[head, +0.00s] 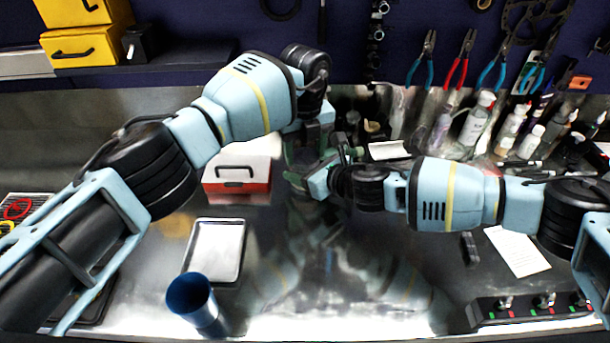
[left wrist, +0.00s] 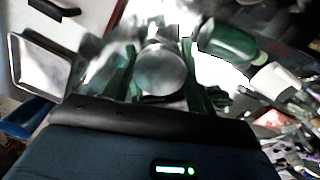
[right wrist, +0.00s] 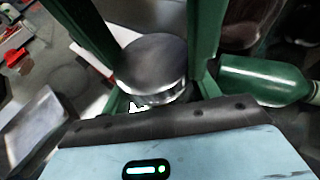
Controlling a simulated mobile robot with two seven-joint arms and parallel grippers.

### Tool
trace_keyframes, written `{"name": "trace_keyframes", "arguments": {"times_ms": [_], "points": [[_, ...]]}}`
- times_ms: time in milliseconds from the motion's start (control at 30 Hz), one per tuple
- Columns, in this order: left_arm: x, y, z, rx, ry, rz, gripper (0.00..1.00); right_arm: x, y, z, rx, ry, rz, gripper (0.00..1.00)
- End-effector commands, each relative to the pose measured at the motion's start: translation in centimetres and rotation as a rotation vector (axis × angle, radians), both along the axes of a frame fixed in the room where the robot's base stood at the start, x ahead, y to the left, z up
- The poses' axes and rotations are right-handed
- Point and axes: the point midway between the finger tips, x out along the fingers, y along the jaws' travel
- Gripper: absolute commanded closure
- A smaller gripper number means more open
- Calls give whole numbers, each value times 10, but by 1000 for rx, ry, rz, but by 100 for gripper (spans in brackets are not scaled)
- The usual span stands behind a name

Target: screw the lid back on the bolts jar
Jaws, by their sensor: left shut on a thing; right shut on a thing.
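My left gripper (left wrist: 161,78) comes down from above at the middle of the bench, its green fingers on either side of a round grey metal lid (left wrist: 160,68). My right gripper (right wrist: 165,92) reaches in from the right and is shut on the bolts jar (right wrist: 158,97). In the right wrist view the lid (right wrist: 150,58) shows as a flat metal disc, with a clear, shiny band of the jar beneath it. Whether the lid is seated or threaded cannot be told. In the head view the arms hide the jar and lid. The contents are hidden.
A red and white toolbox (head: 237,187) and a metal tray (head: 215,251) are left of the grippers. A blue cup (head: 192,299) stands at the front. A green bottle (right wrist: 262,80) is close to the grippers. Bottles (head: 477,123) crowd the back right. The front middle is clear.

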Motion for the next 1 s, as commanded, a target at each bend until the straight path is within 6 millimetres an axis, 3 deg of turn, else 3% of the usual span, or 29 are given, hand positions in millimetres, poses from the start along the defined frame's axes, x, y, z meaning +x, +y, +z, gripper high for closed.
{"name": "trace_keyframes", "arguments": {"times_ms": [167,400,733,767,900,1000], "points": [[0,0,0,1,0,-46,71,0,0,0,-1,0,-1,100],[0,0,0,1,-1,-259,71,0,0,0,-1,0,-1,100],[0,0,0,0,-1,-284,71,0,0,0,-1,0,-1,100],[0,0,0,0,-1,-283,40,0,0,0,-1,0,-1,100],[0,0,0,0,0,-283,22,0,0,0,-1,0,-1,100],[0,0,0,0,0,-283,22,0,0,0,-1,0,-1,100]]}}
